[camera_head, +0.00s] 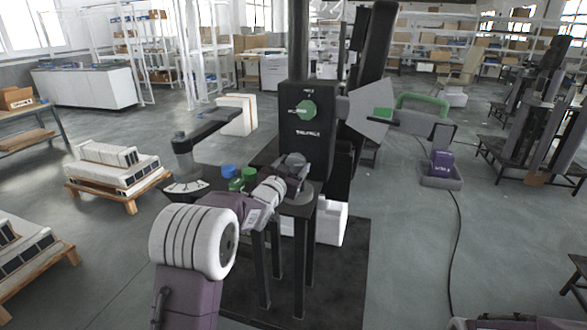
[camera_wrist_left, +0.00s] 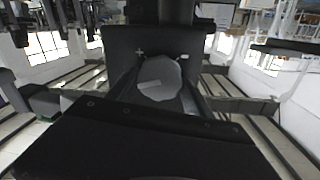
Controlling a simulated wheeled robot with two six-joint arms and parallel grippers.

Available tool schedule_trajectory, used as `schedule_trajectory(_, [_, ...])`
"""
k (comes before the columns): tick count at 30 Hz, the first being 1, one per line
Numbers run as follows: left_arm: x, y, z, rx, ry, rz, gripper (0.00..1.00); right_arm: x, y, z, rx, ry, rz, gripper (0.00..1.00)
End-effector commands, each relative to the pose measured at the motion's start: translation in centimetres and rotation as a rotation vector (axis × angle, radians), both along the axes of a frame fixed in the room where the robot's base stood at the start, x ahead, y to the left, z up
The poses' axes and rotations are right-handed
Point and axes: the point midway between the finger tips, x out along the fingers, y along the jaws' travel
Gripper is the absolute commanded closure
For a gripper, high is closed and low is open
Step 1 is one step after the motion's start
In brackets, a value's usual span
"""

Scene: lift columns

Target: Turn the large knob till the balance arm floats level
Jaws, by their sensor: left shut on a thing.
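The large knob (camera_wrist_left: 160,76) is a pale grey disc with a light pointer line, between a plus and a minus mark on a black panel in the left wrist view. In the head view my left gripper (camera_head: 293,168) reaches the lower front of the black column (camera_head: 308,135) and is shut on the knob, which it mostly hides. The balance arm (camera_head: 412,121) extends right from a grey plate with a green mark (camera_head: 383,114) and slopes slightly down to the right. A green handle (camera_head: 422,102) stands on it. My right gripper is out of view.
Blue (camera_head: 229,171) and green caps stand left of my gripper, near a dial gauge (camera_head: 186,188). Loaded pallets (camera_head: 112,175) lie at left.

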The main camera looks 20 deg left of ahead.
Motion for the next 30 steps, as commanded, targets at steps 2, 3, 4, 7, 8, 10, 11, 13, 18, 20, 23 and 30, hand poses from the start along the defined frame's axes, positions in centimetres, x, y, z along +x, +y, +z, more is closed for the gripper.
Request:
schedule_trajectory(2, [0.0, -0.1, -0.4, 0.056, -0.003, -0.001, 0.81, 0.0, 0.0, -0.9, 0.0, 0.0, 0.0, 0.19])
schedule_trajectory(3, [0.0, -0.1, -0.4, 0.087, -0.004, -0.001, 0.81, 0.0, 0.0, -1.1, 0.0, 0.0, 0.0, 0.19])
schedule_trajectory(4, [0.0, -0.1, -0.4, 0.11, -0.005, -0.001, 0.81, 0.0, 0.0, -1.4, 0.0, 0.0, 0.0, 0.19])
schedule_trajectory(7, [0.0, -0.1, -0.4, 0.19, -0.007, -0.001, 0.81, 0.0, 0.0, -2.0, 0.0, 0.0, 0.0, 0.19])
schedule_trajectory(8, [0.0, -0.1, -0.4, 0.214, -0.008, -0.001, 0.81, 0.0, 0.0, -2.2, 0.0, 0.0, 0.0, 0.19])
schedule_trajectory(10, [0.0, -0.2, -0.4, 0.268, -0.009, -0.002, 0.81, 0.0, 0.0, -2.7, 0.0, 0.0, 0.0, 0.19])
schedule_trajectory(11, [0.0, -0.2, -0.3, 0.291, -0.011, -0.002, 0.81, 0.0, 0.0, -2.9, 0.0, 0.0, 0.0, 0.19])
schedule_trajectory(13, [0.0, -0.2, -0.4, 0.338, -0.011, -0.001, 0.81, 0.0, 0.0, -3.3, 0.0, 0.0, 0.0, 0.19])
schedule_trajectory(18, [0.0, -0.2, -0.3, 0.436, -0.014, -0.001, 0.81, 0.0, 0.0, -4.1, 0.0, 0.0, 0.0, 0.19])
schedule_trajectory(20, [0.0, -0.3, -0.3, 0.463, -0.015, -0.001, 0.81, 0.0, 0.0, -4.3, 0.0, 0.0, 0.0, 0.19])
schedule_trajectory(23, [0.0, -0.3, -0.2, 0.499, -0.016, -0.002, 0.81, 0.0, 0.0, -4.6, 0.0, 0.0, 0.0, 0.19])
schedule_trajectory(30, [0.0, -0.3, -0.2, 0.542, -0.016, -0.001, 0.81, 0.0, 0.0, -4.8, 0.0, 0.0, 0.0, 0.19])
